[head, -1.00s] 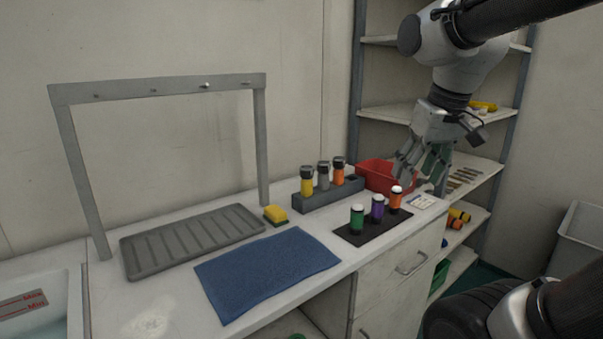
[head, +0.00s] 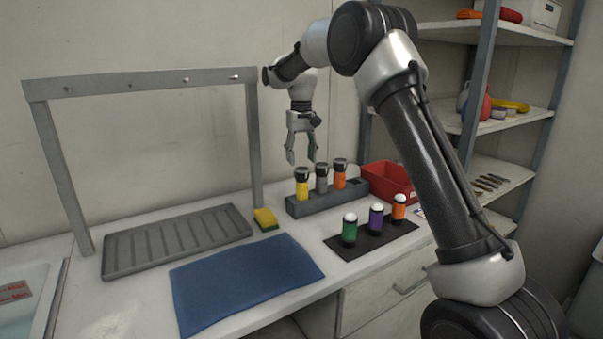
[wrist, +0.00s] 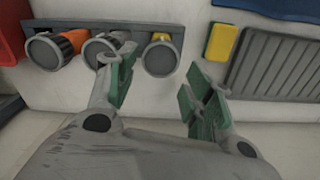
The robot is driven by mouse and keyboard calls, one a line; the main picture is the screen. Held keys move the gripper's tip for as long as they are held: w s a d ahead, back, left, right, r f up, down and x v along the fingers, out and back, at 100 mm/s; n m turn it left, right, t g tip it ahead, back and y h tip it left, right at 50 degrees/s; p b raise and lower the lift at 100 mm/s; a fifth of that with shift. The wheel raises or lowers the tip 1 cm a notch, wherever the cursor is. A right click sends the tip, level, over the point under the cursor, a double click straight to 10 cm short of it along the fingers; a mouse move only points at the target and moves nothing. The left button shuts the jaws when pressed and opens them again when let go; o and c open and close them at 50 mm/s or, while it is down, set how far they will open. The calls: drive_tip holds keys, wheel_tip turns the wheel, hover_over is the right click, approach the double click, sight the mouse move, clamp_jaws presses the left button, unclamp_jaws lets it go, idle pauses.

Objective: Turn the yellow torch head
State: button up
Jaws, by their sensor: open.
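The yellow torch (head: 302,184) stands upright in a dark grey rack (head: 312,206), at the left end of a row with a grey torch (head: 321,179) and an orange torch (head: 340,176). Each has a dark grey head on top. My gripper (head: 301,160) is open and empty, pointing down just above the yellow and grey torches. In the wrist view, the yellow torch's round grey head (wrist: 160,59) lies between and beyond the open fingers (wrist: 160,95). The grey torch's head (wrist: 98,48) is close beside the left finger. I see no contact with the yellow torch.
A mat (head: 410,231) with green, purple and orange white-topped torches stands in front. A red bin (head: 392,181) is right of the rack. A yellow sponge (head: 265,217), a ribbed tray (head: 175,243), a blue towel (head: 245,280) and a grey frame (head: 140,85) are left.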

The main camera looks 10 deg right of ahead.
sight(302, 169)
wheel_tip(302, 169, down, 6)
drive_tip(key=shift+r, duration=0.1)
drive_tip(key=c, duration=0.8)
